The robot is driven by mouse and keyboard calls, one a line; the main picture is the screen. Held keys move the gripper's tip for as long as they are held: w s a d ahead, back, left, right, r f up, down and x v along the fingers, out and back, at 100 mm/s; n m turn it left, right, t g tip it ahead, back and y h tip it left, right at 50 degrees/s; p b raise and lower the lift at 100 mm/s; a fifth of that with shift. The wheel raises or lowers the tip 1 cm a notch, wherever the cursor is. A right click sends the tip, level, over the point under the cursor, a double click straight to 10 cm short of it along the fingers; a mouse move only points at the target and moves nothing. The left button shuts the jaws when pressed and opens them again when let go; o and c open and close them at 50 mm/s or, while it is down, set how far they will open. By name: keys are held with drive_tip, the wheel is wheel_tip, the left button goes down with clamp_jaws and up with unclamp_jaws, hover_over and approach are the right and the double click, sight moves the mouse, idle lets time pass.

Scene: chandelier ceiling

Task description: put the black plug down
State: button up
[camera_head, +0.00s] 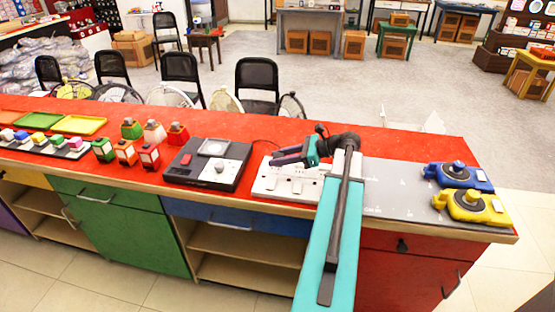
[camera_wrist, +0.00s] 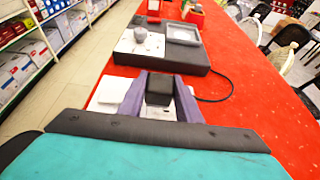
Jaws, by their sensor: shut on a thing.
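My gripper (camera_head: 285,156) is shut on a small black plug (camera_wrist: 159,90), which sits between its two purple fingers in the wrist view. The gripper hangs over a white socket board (camera_head: 288,186) on the red counter top. In the wrist view the board (camera_wrist: 108,93) shows behind and beside the fingers. I cannot tell whether the plug touches the board. In the head view the plug is too small and dark to make out against the gripper.
A black box (camera_head: 222,178) with a red button and a knob stands left of the board, with a cable behind it. A grey panel (camera_head: 400,193) with blue (camera_head: 458,176) and yellow (camera_head: 471,206) devices lies to the right. Red counter (camera_wrist: 262,125) beside the board is bare.

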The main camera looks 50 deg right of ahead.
sight(275, 169)
drive_tip(key=shift+w+d+f, duration=0.1)
drive_tip(key=shift+w+d, duration=0.15)
drive_tip(key=shift+w, duration=0.45)
drive_tip(key=shift+w+d+f, duration=0.1)
drive_tip(key=shift+w+d, duration=0.1)
drive_tip(key=shift+w, duration=0.5)
drive_tip(key=shift+f+p, duration=0.45)
drive_tip(key=shift+f, duration=1.25)
drive_tip(key=o, duration=1.1)
drive_tip(key=shift+f, duration=0.1)
